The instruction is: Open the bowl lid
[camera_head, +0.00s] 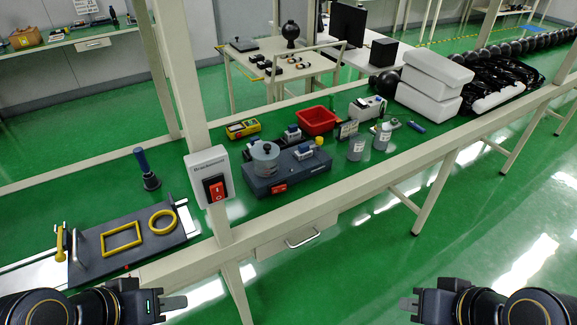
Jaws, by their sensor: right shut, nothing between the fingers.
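A grey, round, bowl-like vessel (265,165) stands on a dark blue-grey device on the green bench. Its lid (266,149) is on top, with a small knob. My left gripper (175,303) is at the lower left, in front of the bench and well apart from the vessel. Its fingers look together and empty. My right gripper (408,305) is at the lower right, also away from the bench. It is shut and empty.
The dark device (300,178) has a red switch. A white switch box (208,177) on a post stands left of the vessel. A red basket (318,120), grey jars (356,148) and white boxes (434,82) are further right. A tray with yellow shapes (122,239) lies left.

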